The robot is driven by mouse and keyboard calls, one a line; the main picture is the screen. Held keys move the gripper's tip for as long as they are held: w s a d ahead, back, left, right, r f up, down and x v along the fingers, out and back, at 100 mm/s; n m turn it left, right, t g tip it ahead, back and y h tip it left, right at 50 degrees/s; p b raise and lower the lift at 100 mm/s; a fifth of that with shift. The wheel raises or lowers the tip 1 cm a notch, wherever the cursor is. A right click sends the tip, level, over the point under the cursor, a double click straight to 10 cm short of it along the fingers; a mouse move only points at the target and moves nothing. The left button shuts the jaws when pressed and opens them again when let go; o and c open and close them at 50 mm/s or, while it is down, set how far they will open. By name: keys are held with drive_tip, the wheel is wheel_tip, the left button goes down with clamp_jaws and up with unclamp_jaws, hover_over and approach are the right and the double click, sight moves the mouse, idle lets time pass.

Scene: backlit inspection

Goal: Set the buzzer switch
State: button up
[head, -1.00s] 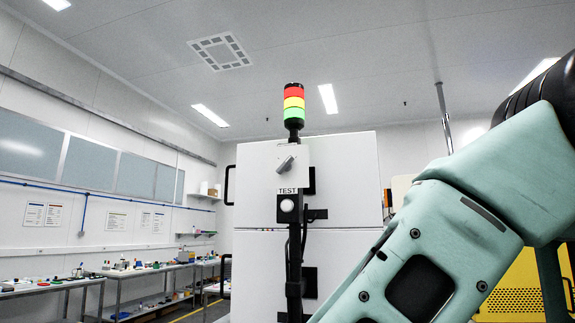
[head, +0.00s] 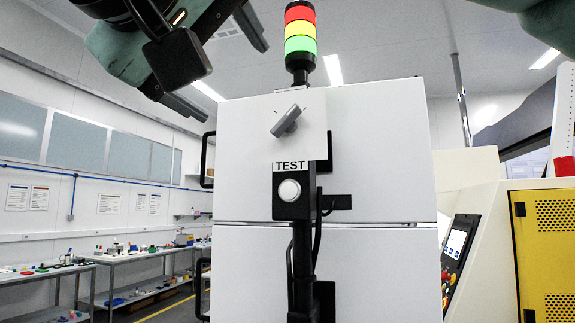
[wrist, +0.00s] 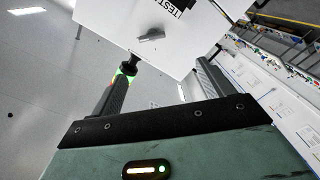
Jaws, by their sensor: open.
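A grey rotary switch handle (head: 287,121) sits tilted on a white plate (head: 315,110), below a red, yellow and green light stack (head: 300,36). Its upper end leans right. Below it are a TEST label (head: 290,166) and a round white push button (head: 289,190) in a dark box. No buzzer label is readable. My gripper (head: 233,82) is open and empty at the upper left, apart from the handle. In the wrist view the handle (wrist: 152,35) shows beyond the gap between my fingers (wrist: 163,68), and the light stack (wrist: 125,74) partly shows behind the left finger.
A large white cabinet (head: 380,150) stands behind the dark post (head: 302,255). A yellow machine panel (head: 553,240) and a tilted control screen (head: 457,242) are at the right. Workbenches with small items (head: 130,258) line the left wall.

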sight(286, 121)
drive_tip(key=shift+m+h, duration=0.3)
drive_tip(key=shift+m, duration=0.2)
drive_tip(key=shift+d+r+p+x, duration=0.15)
drive_tip(key=shift+p+x, duration=0.75)
drive_tip(key=shift+x, duration=2.05)
drive_tip(key=shift+d+r+p+x, duration=0.2)
drive_tip(key=shift+p+x, duration=0.65)
drive_tip(key=shift+x, duration=2.15)
drive_tip(key=shift+a+r+p+x, duration=0.15)
drive_tip(key=shift+p+x, duration=0.75)
drive_tip(key=shift+x, duration=2.05)
drive_tip(key=shift+s+d, duration=0.1)
drive_tip(key=shift+c, duration=0.3)
drive_tip(key=c, duration=0.9)
